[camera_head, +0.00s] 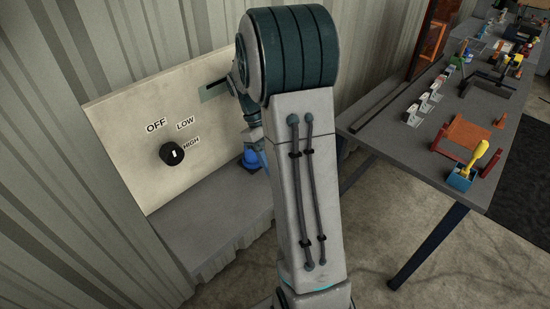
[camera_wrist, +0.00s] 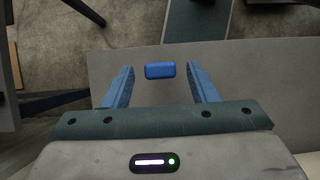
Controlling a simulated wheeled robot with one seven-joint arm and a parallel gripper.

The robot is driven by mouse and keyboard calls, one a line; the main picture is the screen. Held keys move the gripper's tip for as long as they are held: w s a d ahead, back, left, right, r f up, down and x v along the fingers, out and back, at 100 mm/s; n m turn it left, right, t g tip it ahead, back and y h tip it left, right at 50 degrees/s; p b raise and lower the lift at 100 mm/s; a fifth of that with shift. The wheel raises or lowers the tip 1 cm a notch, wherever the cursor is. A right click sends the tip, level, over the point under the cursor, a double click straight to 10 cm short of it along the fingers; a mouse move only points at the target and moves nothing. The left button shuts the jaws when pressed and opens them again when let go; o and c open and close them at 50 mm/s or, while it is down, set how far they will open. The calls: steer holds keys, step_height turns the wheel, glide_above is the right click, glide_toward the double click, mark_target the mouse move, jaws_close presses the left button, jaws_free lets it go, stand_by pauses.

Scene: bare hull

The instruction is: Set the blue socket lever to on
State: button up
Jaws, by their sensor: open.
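I cannot tell the lever's on or off position. In the head view my arm hides most of the gripper.
The beige panel (camera_head: 125,125) carries a black knob (camera_head: 172,154) with OFF, LOW and HIGH labels. The grey ledge (camera_head: 215,225) runs below it. To the right stands a workbench (camera_head: 390,150) with tools, several small switches and a blue box (camera_head: 460,179). Concrete floor lies between.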

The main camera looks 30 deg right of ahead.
steer(key=r, duration=0.1)
steer(key=r+b, duration=0.1)
steer(key=r, duration=0.2)
steer(key=shift+s+d+r+b, duration=0.3)
steer(key=shift+s+d, duration=0.1)
steer(key=s+d+r+b, duration=0.2)
steer(key=s+d+r, duration=0.4)
steer(key=s, duration=0.2)
steer(key=shift+d+r, duration=0.2)
steer(key=shift+d, duration=0.15)
